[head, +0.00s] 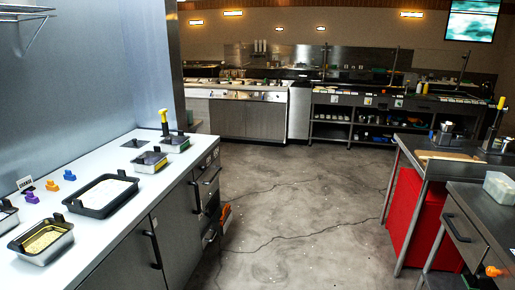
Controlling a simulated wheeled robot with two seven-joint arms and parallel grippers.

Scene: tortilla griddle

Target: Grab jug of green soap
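I cannot make out a jug of green soap in the head view. The small items on the far counters and shelves are too small to tell apart. Neither of my grippers is in view, and no part of my arms shows.
A white-topped counter (98,170) with a black-rimmed tray (72,205) and a yellow-filled pan (18,243) runs along the left. Steel tables and a red bin (402,215) stand at right. Sinks and a shelved counter (355,112) line the back. The grey floor (290,215) between is clear.

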